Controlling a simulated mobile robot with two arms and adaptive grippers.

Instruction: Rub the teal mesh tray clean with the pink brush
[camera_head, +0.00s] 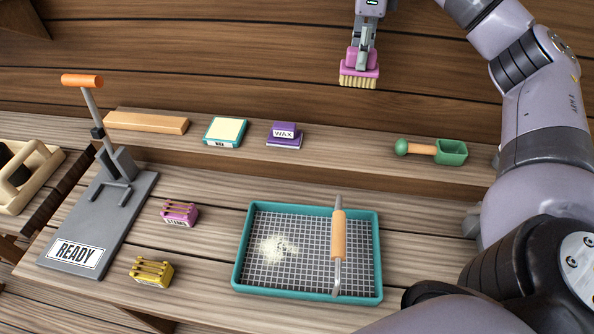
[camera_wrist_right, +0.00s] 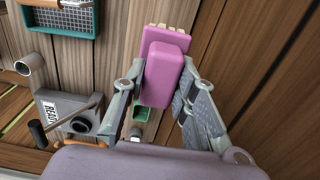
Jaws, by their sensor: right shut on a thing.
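The teal mesh tray (camera_head: 238,262) lies on the bench at the lower middle of the head view. A pale powdery patch (camera_head: 277,248) is on its mesh, left of centre. A wooden-handled tool (camera_head: 338,235) lies across its right part. The tray also shows in the right wrist view (camera_wrist_right: 62,30). My right gripper (camera_head: 361,50) is shut on the pink brush (camera_head: 359,67), held high above and behind the bench, bristles down. In the right wrist view the brush (camera_wrist_right: 167,70) sits between the fingers. My left gripper is not in view.
On the rear ledge are a wooden bar (camera_head: 147,122), a teal-edged pad (camera_head: 226,132), a purple wax block (camera_head: 284,134) and a green scoop (camera_head: 452,152). A grey lever stand (camera_head: 100,220) marked READY is at left. Pink (camera_head: 179,213) and yellow (camera_head: 152,270) racks stand left of the tray.

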